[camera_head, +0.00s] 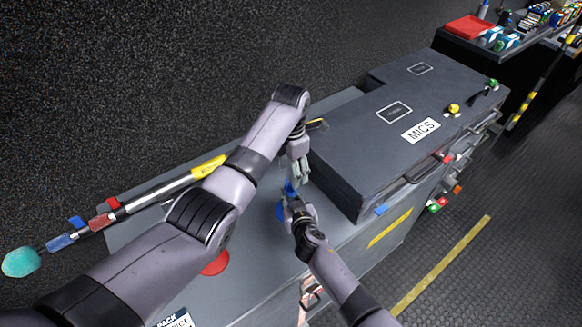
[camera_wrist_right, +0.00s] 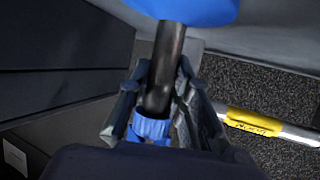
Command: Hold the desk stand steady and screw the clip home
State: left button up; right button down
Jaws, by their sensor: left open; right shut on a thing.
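The desk stand has a blue base (camera_head: 280,211), also at the top of the right wrist view (camera_wrist_right: 188,8), and a black stem (camera_wrist_right: 166,62). My right gripper (camera_head: 293,205) is shut on the stem, one finger on each side (camera_wrist_right: 160,100). A blue ribbed piece (camera_wrist_right: 150,128), probably the clip's threaded end or a collar, sits at the stem's other end. In the head view a small blue part (camera_head: 290,187) shows between my grippers. My left gripper (camera_head: 302,178) is open, pointing down just above it. I cannot tell how far the clip is seated.
A grey case labelled MICS (camera_head: 350,150) stands close on the right. A boom pole with yellow label (camera_head: 205,168) lies along the counter's back. A red disc (camera_head: 215,262) lies near the left forearm. The grey counter (camera_head: 262,262) is bare around the stand.

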pick_arm(q)
jog(key=shift+f, duration=3.5)
jog(key=c, duration=1.2)
jog(key=o, duration=1.2)
jog(key=shift+r, duration=0.1)
jog(key=shift+r, duration=2.2)
